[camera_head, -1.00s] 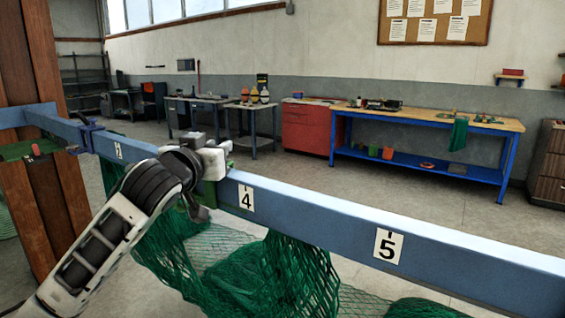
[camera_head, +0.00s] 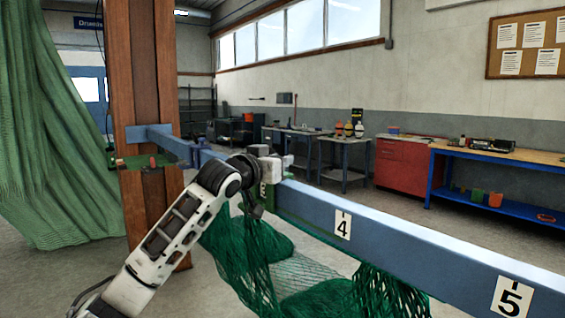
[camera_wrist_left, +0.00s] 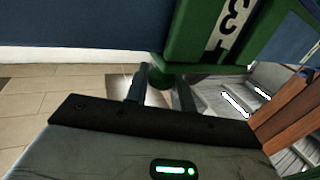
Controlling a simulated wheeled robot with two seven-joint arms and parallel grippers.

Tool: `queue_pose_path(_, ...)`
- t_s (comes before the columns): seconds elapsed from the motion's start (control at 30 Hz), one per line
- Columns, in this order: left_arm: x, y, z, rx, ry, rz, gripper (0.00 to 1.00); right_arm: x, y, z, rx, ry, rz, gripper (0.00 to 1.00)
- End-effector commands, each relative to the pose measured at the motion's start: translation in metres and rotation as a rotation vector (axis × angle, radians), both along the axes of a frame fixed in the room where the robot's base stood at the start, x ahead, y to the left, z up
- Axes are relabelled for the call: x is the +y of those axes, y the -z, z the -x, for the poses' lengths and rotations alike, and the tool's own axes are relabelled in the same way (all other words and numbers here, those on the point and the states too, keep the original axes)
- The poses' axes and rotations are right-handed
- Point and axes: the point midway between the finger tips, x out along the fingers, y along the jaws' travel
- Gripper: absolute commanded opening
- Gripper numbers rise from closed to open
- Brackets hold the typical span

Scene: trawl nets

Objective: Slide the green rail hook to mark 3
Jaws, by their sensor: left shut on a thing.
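The green rail hook (camera_head: 270,192) sits on the blue rail (camera_head: 400,243), between the far post end and mark 4 (camera_head: 343,224). In the left wrist view the hook (camera_wrist_left: 187,42) is close up, with white mark 3 (camera_wrist_left: 229,25) showing between its green parts. My left gripper (camera_wrist_left: 162,84) is shut on the lower part of the hook. In the head view my left wrist and hand hide part of the hook and the rail there. Green net (camera_head: 262,250) hangs below the rail. My right gripper is not in view.
Mark 5 (camera_head: 511,297) is on the near rail. A blue clamp (camera_head: 196,152) sits toward the far end, by the wooden post (camera_head: 145,90). A small green shelf (camera_head: 142,162) is fixed at the post. Workbenches stand well behind.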

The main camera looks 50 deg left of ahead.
Motion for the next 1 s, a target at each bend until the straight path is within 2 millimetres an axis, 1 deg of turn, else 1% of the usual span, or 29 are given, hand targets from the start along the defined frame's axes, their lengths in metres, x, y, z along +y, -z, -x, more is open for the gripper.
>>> queue_pose_path(0.03,0.0,0.002,0.0,0.005,-0.001,0.004,0.0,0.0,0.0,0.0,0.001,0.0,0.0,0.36)
queue_pose_path(0.07,0.0,0.002,0.0,0.005,-0.001,0.004,0.27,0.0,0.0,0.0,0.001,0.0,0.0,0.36)
queue_pose_path(0.1,0.0,0.002,0.0,0.005,-0.001,0.004,0.38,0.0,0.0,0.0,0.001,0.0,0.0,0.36)
queue_pose_path(0.13,0.0,0.002,0.0,0.004,-0.001,0.004,0.45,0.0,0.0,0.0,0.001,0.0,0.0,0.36)
queue_pose_path(0.43,-0.001,0.002,0.001,0.002,0.0,0.002,0.45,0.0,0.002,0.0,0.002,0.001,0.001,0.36)
queue_pose_path(0.57,-0.005,0.003,0.01,0.002,0.002,0.004,0.45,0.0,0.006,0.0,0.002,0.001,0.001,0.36)
queue_pose_path(0.67,-0.011,0.005,0.027,0.002,0.001,0.002,0.45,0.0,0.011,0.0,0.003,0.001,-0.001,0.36)
queue_pose_path(0.77,-0.019,0.005,0.049,0.0,0.0,0.002,0.45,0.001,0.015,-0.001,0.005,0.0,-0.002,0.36)
queue_pose_path(0.9,-0.032,0.004,0.082,-0.001,-0.001,0.002,0.45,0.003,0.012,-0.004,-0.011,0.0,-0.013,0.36)
queue_pose_path(1.0,-0.04,0.004,0.104,0.002,-0.002,0.002,0.45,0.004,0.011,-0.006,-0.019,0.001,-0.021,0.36)
